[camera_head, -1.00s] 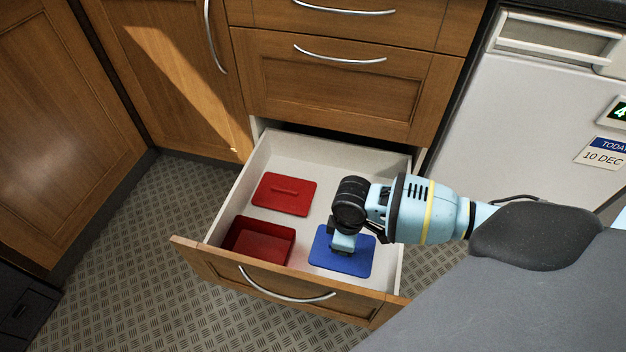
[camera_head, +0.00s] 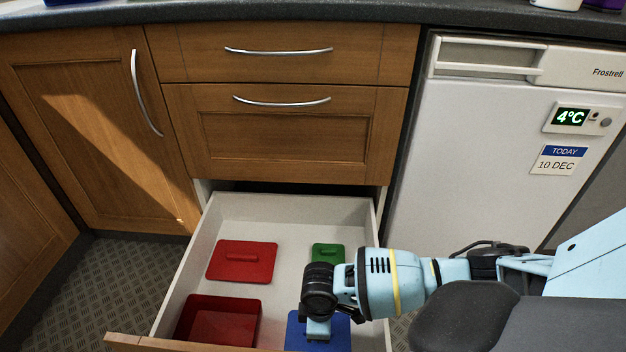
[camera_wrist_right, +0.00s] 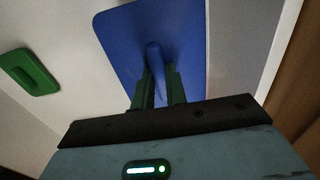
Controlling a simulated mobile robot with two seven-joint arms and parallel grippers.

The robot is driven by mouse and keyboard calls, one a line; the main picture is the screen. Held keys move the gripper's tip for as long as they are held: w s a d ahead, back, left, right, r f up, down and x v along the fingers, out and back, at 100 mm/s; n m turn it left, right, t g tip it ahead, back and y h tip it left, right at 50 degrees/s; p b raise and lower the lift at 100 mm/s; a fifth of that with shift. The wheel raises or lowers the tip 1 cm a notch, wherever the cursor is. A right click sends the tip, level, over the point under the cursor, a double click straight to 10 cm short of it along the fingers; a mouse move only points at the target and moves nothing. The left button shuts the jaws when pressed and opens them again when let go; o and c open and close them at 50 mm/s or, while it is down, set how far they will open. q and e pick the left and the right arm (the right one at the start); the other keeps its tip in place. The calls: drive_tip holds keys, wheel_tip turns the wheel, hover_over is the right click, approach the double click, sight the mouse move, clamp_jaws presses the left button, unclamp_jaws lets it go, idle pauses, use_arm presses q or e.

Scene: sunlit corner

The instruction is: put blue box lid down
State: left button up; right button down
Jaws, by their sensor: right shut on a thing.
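The blue lid (camera_head: 338,338) is flat at the front right of the open drawer (camera_head: 297,207). My right gripper (camera_head: 318,334) points down at it and hides part of it. In the right wrist view, the fingers of my right gripper (camera_wrist_right: 160,90) are shut on the handle of the blue lid (camera_wrist_right: 125,35). I cannot tell whether the lid rests on the drawer floor or just above it. No blue box shows. My left gripper is not in view.
A red lid (camera_head: 242,262) lies at the drawer's back left, behind an open red box (camera_head: 217,322). A green lid (camera_head: 328,254) lies at the back right, partly hidden by my arm; it also shows in the wrist view (camera_wrist_right: 30,72). A white fridge (camera_head: 490,130) stands right.

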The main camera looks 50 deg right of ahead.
drive_tip(key=shift+f, duration=0.1)
wheel_tip(320, 180, down, 5)
drive_tip(key=b, duration=0.2)
drive_tip(key=shift+b, duration=0.4)
drive_tip(key=shift+f, duration=0.35)
drive_tip(key=c, duration=1.4)
unclamp_jaws()
